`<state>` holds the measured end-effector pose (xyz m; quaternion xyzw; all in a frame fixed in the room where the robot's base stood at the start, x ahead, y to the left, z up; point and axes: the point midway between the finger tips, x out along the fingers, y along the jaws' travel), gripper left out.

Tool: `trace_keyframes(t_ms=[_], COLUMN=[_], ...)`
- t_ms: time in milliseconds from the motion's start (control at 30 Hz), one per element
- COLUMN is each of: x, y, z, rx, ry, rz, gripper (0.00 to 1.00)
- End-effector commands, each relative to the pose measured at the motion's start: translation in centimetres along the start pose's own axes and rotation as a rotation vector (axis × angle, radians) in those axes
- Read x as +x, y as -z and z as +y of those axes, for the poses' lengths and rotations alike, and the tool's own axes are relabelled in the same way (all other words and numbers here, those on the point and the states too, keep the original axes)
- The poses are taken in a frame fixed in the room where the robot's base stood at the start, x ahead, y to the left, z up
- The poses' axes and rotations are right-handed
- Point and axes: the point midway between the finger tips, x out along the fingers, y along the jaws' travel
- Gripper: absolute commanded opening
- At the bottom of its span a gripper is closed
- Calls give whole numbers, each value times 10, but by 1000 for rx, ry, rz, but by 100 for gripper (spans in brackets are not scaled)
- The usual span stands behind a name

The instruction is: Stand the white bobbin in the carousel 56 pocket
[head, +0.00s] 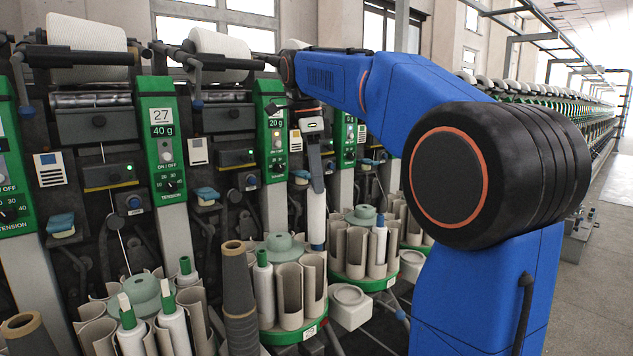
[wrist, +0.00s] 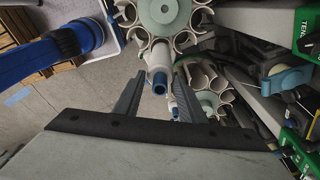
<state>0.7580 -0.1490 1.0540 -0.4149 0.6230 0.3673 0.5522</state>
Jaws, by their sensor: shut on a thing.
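My gripper (head: 316,186) points down and is shut on a white bobbin (head: 316,212) with a blue lower end. The bobbin hangs upright in the head view, its blue end at the rim of the middle carousel's pockets; I cannot tell whether it is inside one. In the wrist view a white bobbin with a blue end (wrist: 160,76) shows between the fingers (wrist: 157,82). The middle carousel (head: 283,334) has beige pockets and a green base. A second carousel (head: 356,284) stands behind it, holding a white bobbin (head: 379,246). Their number tags are unreadable, so I cannot tell which is 56.
Green-tipped bobbins (head: 264,288) stand in the middle and front left carousels. A dark grey cone (head: 238,290) rises in front of the middle carousel. A white box (head: 350,306) sits to its right. Green winder panels (head: 270,130) line the back. Floor at the right is open.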

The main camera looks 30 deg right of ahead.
Motion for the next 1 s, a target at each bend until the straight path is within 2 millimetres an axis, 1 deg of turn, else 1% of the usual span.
trace_keyframes(t_ms=[267, 800, 1000], x=[-3, -37, -44], y=[0, 4, 5], z=[0, 0, 0], rx=[0, 1, 0], ry=[0, 0, 0], rz=[0, 0, 0], gripper=[12, 12, 12])
